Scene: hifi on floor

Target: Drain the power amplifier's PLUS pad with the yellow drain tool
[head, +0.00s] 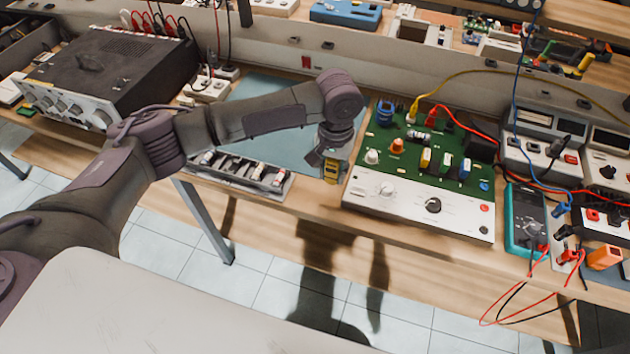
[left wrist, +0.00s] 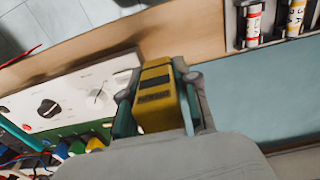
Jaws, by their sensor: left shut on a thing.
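My left gripper (head: 329,160) is shut on the yellow drain tool (head: 331,172), a yellow block with dark markings. The left wrist view shows the tool (left wrist: 157,95) between the two fingers of the gripper (left wrist: 158,108). The gripper is above the bench, just left of a unit with an open green circuit board (head: 422,172) and a white front panel (head: 415,212) with knobs. This unit may be the power amplifier; I cannot read its labels. I cannot make out a PLUS pad. My right gripper is not in view.
A teal multimeter (head: 525,222) with red and black leads lies right of the board. A tray (head: 235,178) with several small cylinders is left of the gripper, before a blue mat (head: 285,100). A black-topped unit (head: 105,70) stands far left. Yellow, red and blue cables cross the right side.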

